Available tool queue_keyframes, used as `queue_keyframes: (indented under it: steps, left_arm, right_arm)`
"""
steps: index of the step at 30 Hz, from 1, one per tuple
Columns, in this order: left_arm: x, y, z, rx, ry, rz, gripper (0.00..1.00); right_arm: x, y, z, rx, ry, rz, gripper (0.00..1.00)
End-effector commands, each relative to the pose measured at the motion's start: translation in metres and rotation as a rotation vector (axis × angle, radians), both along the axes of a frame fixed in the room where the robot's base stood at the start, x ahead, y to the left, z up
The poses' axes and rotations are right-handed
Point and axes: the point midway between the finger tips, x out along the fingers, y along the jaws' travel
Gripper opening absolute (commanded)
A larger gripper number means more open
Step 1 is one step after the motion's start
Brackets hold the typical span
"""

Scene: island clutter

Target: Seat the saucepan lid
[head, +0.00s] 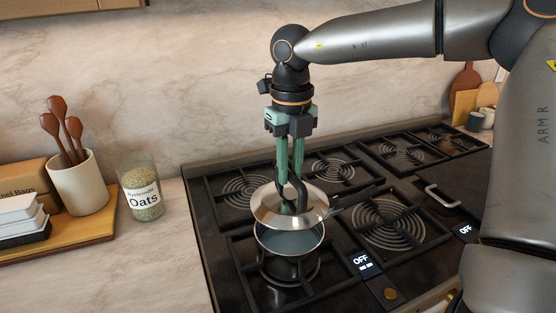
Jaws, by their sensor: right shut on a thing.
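The saucepan (289,238) is a metal pot with a grey inside. It stands on the front left burner of the stove, with a dark handle (357,194) reaching to the right and back. The saucepan lid (312,207) is a shiny steel disc with a dark loop handle. My right gripper (291,183) points down with green fingers shut on the lid's handle. The lid is over the back part of the pot, and the pot's front opening shows below it. I cannot tell whether the lid touches the rim. My left gripper is not in view.
The black stove (391,222) has several coil burners under raised grates. A jar of oats (142,194) stands on the counter left of it. A utensil crock (78,184) and boxes sit on a wooden board further left. Cutting boards (465,100) stand at the back right.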

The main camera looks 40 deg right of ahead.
Motion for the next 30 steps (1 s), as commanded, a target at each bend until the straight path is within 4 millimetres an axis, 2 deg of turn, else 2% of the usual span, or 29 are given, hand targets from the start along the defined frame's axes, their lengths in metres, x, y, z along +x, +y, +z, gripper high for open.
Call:
queue_keyframes:
  steps: [13,30]
  left_arm:
    - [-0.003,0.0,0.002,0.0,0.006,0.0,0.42]
    - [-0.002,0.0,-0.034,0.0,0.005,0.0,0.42]
  right_arm:
    - [0.002,-0.001,0.002,0.004,0.004,-0.001,0.0]
    - [0.001,-0.001,-0.04,0.003,0.004,0.001,0.0]
